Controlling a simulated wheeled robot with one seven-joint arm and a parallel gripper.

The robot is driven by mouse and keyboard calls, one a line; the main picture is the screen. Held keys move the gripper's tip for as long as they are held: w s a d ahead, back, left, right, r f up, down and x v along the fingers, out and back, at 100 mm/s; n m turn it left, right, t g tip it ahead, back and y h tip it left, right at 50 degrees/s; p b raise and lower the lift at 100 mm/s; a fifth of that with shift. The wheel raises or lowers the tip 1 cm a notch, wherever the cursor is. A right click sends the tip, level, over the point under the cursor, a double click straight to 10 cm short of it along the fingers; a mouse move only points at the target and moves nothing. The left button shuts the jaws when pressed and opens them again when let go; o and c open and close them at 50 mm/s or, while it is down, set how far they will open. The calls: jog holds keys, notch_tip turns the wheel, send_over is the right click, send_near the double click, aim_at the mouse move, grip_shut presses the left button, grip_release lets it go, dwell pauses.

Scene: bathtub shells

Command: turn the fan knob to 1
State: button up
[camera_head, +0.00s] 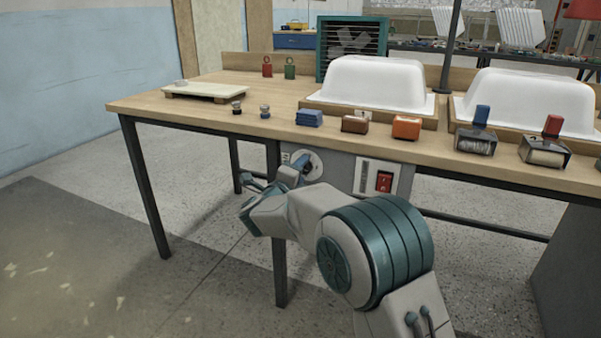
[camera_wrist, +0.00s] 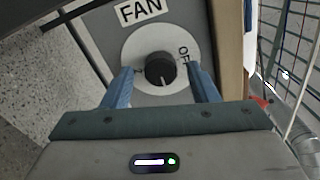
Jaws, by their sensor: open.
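The fan knob (camera_wrist: 160,70) is black and round and sits on a pale round dial plate (camera_wrist: 134,48). A FAN label (camera_wrist: 140,12) is beside the plate, and OFF is printed at its right. A small mark at its left is mostly hidden by a finger. The knob's white line points down in the wrist view. My gripper (camera_wrist: 160,76) is open, with one blue finger on each side of the knob; I cannot tell whether they touch it. In the head view my gripper (camera_head: 290,170) is at the dial plate (camera_head: 315,165), hiding the knob.
The dial is on a grey panel (camera_head: 342,172) under the front edge of the wooden table (camera_head: 215,118). A red switch (camera_head: 384,181) is to its right. White tub shells (camera_head: 375,82), blocks (camera_head: 309,118) and a teal grille box (camera_head: 352,45) stand above. A table leg is just below my gripper.

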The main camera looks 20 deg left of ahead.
jog(key=s+a+p, duration=0.1)
jog(key=s+p, duration=0.2)
jog(key=s, duration=1)
jog(key=shift+s, duration=0.25)
jog(key=w+d+r+n+g+y+p, duration=0.1)
jog(key=d+r+n+y+p, duration=0.15)
jog(key=r+p, duration=0.3)
jog(key=w+d+r+n+g+y+p, duration=0.1)
jog(key=w+d+r+n+y+p, duration=0.1)
jog(key=d+r+n+p, duration=0.35)
jog(key=w+d+r+n+g+y+p, duration=0.1)
jog(key=d+r+n+y+p, duration=0.15)
jog(key=r, duration=0.55)
jog(key=s+d+r+n+g+p, duration=0.45)
jog(key=d+r+p, duration=0.25)
jog(key=d+p, duration=0.25)
jog(key=s+d+r+n+g+h+p, duration=0.2)
jog(key=s+d+p, duration=0.4)
jog(key=s+d, duration=0.4)
jog(key=s+d+r+n+g+h+p, duration=0.3)
jog(key=s+d+p, duration=0.4)
jog(key=s+d, duration=0.4)
jog(key=n+g, duration=0.1)
jog(key=g, duration=0.1)
jog(key=shift+s+d+r+g, duration=0.25)
jog(key=shift+s+d+g, duration=0.05)
jog(key=shift+s+g, duration=0.1)
